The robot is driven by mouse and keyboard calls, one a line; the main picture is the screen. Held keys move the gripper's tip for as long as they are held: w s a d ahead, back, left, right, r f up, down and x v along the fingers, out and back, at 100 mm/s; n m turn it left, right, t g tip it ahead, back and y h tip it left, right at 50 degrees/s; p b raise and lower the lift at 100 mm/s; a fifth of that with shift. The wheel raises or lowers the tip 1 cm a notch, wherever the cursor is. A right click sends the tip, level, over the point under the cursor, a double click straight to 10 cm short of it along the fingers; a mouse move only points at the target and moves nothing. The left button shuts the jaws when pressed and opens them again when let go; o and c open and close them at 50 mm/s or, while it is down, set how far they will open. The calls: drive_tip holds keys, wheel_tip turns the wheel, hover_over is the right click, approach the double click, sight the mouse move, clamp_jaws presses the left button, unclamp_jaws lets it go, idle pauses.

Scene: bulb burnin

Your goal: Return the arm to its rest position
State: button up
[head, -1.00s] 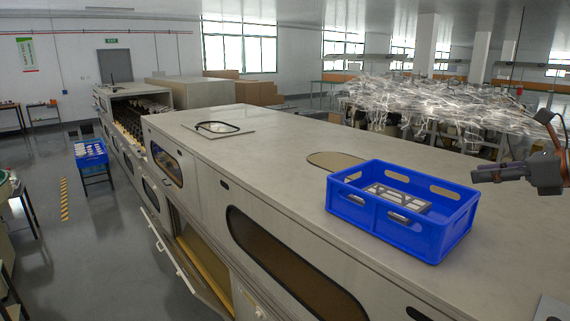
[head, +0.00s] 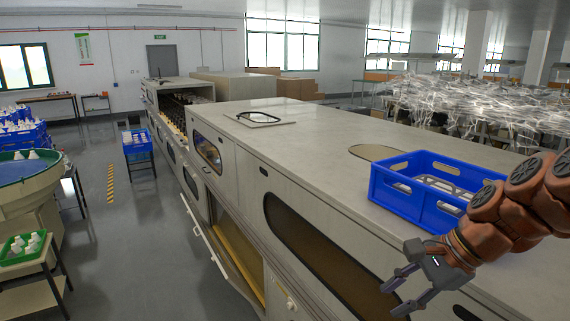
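My arm comes in from the right edge in the head view. My gripper (head: 396,294) is open, with its two grey fingers apart and nothing between them. It hangs in front of the long machine's side, below and left of the blue crate. The blue crate (head: 398,200) sits on the machine's flat top (head: 318,150). A grey part (head: 436,184) shows inside the crate. My arm hides the crate's right part.
The open hatch (head: 232,262) of the machine juts toward the aisle. A blue crate on a stand (head: 137,148) is in the aisle. A round feeder bowl (head: 32,172) and green tray (head: 22,246) stand at left. The aisle floor (head: 135,260) is clear.

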drive_tip(key=s+a+f+n+g+h+b, duration=0.1)
drive_tip(key=s+f+n+g+h+b, duration=0.3)
drive_tip(key=s+f+n, duration=1)
drive_tip(key=s+f+h, duration=0.2)
drive_tip(key=s+f, duration=0.1)
drive_tip(key=s, duration=0.3)
drive_tip(key=shift+s+a+f+n, duration=0.15)
drive_tip(key=shift+a+f+n, duration=0.05)
drive_tip(key=shift+a+n, duration=0.2)
drive_tip(key=shift+d, duration=0.1)
